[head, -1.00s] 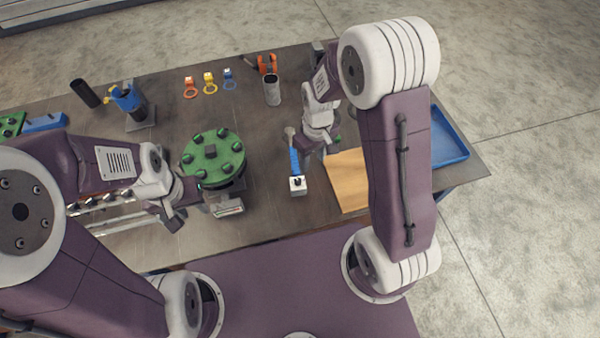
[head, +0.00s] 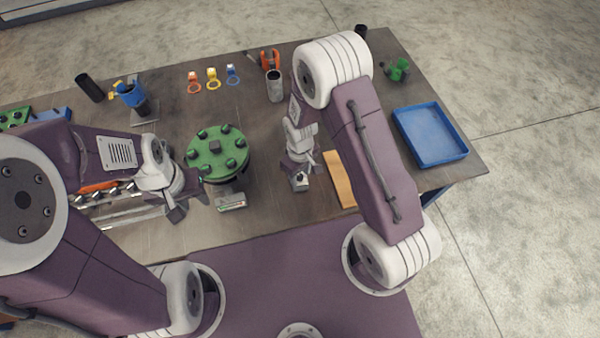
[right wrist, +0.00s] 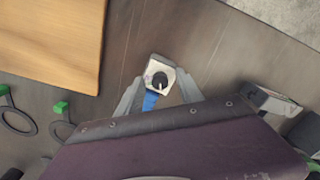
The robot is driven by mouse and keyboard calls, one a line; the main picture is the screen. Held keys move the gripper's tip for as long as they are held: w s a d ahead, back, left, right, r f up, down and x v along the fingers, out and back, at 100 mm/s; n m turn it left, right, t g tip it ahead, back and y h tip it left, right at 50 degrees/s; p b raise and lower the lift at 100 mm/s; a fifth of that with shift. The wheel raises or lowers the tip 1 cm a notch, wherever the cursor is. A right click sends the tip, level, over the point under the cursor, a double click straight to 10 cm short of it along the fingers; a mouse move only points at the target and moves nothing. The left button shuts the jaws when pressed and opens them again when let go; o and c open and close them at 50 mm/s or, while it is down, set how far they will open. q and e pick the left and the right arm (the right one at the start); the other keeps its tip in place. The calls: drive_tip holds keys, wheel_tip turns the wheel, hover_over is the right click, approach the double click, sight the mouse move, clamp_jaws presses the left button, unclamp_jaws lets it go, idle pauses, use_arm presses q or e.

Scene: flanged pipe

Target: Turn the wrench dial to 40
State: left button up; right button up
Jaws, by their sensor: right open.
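The wrench's white end block with a black dial knob (head: 299,182) lies on the table in the head view. The right wrist view shows the block (right wrist: 154,70) and a bit of the blue handle (right wrist: 150,101); the rest is hidden by my arm. The dial's number is too small to read. My right gripper (head: 301,172) is open above the wrench, its fingers on either side of the handle near the block in the wrist view (right wrist: 159,96). I cannot tell if they touch it. My left gripper (head: 188,205) is open beside the green flanged pipe (head: 218,152).
A tan board (head: 340,180) lies right of the wrench, partly behind my right arm. A blue tray (head: 430,135) is at the right edge. Coloured rings (head: 212,80), a grey cup (head: 275,86) and a blue holder (head: 130,96) stand farther back.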

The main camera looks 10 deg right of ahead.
clamp_jaws()
drive_tip(key=shift+m, duration=0.3)
drive_tip(key=m, duration=0.4)
drive_tip(key=shift+m, duration=2.5)
unclamp_jaws()
